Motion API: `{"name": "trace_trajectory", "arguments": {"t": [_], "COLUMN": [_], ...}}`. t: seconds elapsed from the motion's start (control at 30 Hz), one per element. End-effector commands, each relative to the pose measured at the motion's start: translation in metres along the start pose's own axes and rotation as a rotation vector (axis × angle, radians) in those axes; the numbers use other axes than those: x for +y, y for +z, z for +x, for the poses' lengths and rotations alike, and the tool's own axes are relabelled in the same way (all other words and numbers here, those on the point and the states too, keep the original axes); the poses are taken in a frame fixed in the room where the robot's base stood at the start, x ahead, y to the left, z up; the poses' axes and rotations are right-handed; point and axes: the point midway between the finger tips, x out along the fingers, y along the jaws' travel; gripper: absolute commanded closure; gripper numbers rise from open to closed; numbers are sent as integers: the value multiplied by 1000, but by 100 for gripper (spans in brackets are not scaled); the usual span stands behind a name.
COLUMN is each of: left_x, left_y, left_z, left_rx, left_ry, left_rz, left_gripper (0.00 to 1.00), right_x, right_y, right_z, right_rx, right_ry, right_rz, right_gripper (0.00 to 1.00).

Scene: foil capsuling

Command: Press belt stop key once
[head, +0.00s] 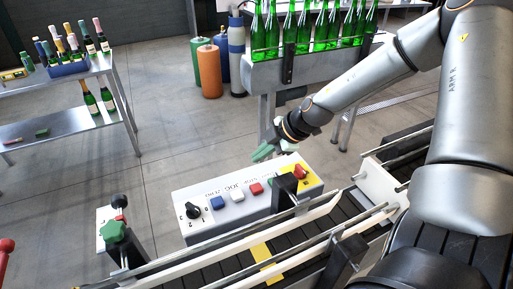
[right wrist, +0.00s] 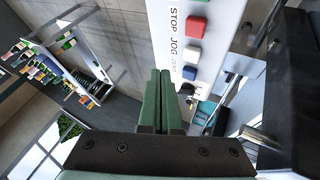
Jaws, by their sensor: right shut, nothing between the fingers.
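The control box (head: 228,218) has a white top with a row of keys beside the belt. The red stop key (head: 255,188) sits right of a white key (head: 237,195) and a blue key (head: 217,202). In the right wrist view the red key (right wrist: 198,23) is beside the printed word STOP, at the top. My right gripper (head: 260,154) is shut and empty, its green fingers apart from the stop key, near the box's far side in the head view. In the right wrist view its fingertips (right wrist: 160,73) show left of the blue key (right wrist: 190,75). My left gripper is not in view.
A dark post (head: 285,195) stands in front of the box and partly hides a green key. A red button (head: 300,171) on yellow is at its right end, a black knob (head: 193,210) at its left. Belt rails (head: 220,257) run in front. Green bottles (head: 305,28) stand behind.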

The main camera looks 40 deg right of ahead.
Motion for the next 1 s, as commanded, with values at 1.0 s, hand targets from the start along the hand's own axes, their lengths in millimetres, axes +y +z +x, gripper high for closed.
{"name": "trace_trajectory", "arguments": {"t": [1.0], "left_x": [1], "left_y": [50], "left_z": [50], "left_rx": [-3], "left_ry": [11], "left_rz": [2], "left_gripper": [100], "right_x": [-36], "right_y": [37], "right_z": [68], "right_rx": [0], "right_ry": [1], "right_rz": [0], "right_gripper": [100]}}
